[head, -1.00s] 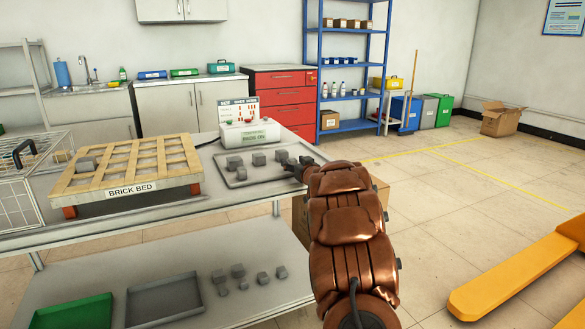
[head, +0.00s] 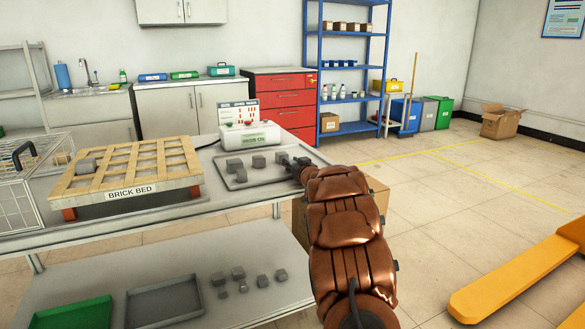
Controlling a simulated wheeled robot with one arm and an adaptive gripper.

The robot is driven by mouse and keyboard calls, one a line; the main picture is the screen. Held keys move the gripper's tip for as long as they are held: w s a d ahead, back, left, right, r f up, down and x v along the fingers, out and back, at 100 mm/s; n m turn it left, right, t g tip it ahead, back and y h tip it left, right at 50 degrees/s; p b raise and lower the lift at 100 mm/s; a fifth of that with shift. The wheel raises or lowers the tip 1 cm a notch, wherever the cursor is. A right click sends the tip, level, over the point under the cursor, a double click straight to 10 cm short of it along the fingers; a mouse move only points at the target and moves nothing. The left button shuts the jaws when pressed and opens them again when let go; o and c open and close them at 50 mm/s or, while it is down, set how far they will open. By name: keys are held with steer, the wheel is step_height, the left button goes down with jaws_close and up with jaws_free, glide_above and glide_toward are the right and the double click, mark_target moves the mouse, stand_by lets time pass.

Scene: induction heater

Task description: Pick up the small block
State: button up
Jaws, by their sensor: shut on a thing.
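Several grey blocks sit on a flat grey tray (head: 262,180) on the table. They include a larger block (head: 234,165), a middle block (head: 258,161), a block near the gripper (head: 282,158) and a smaller block (head: 241,175) in front. My gripper (head: 299,164) is at the right side of the tray, low over it, with my copper-coloured arm behind it. It is shut on a small block, which the fingers and arm mostly hide. I cannot tell whether that block touches the tray.
A white heater unit (head: 250,137) stands behind the tray. A wire basket (head: 22,195) is at far left. The lower shelf (head: 215,310) holds trays and several blocks.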

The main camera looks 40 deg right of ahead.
jaws_close()
steer(key=shift+r+p, duration=0.3)
steer(key=shift+r, duration=0.25)
steer(key=shift+r+p, duration=0.3)
steer(key=shift+r, duration=0.25)
steer(key=f+p+v, duration=0.1)
steer(key=p+v, duration=0.1)
steer(key=v, duration=1.6)
steer(key=shift+f, duration=0.35)
